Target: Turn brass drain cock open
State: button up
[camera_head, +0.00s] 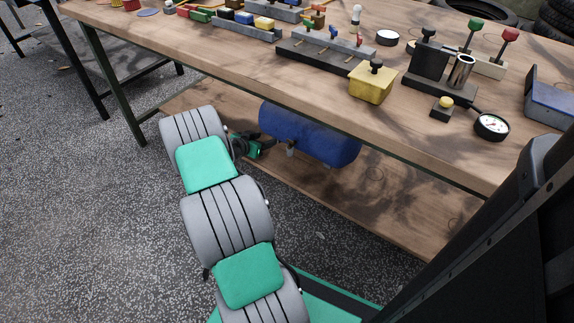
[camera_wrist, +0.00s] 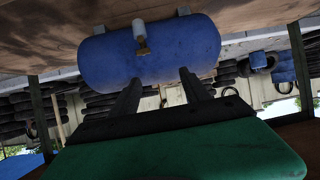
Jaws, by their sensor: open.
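The blue compressor tank (camera_head: 325,138) lies on the lower shelf under the workbench. It also shows in the wrist view (camera_wrist: 170,58), where the scene appears upside down. The drain cock (camera_wrist: 142,47) has a pale round body and a small brass end, and sits on the near side of the tank. In the head view its fitting (camera_head: 290,148) shows small, and its handle is too small to read. My gripper (camera_wrist: 158,78) is open and empty. Its two dark fingers point toward the tank, with the cock beyond the fingertips, apart from them. In the head view my gripper (camera_head: 262,147) is left of the cock.
The wooden lower shelf (camera_head: 345,210) has free room in front of the tank. The bench top (camera_head: 230,60) overhangs it and carries a yellow block (camera_head: 371,83), a gauge (camera_head: 491,126) and several fixtures. A green bench leg (camera_head: 110,90) stands left of my arm.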

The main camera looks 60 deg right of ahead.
jog(key=b, duration=0.1)
send_near(290, 141)
jog(key=f, duration=0.1)
jog(key=shift+m+g+h, duration=0.4)
jog(key=shift+g+h, duration=0.1)
jog(key=b+x, duration=0.1)
jog(key=x, duration=0.1)
jog(key=b+x, duration=0.1)
jog(key=x, duration=0.1)
jog(key=b+x, duration=0.1)
jog(key=x, duration=0.1)
jog(key=shift+w+d+f, duration=0.25)
jog(key=shift+d+f, duration=0.1)
jog(key=shift+d, duration=0.45)
grip_shut()
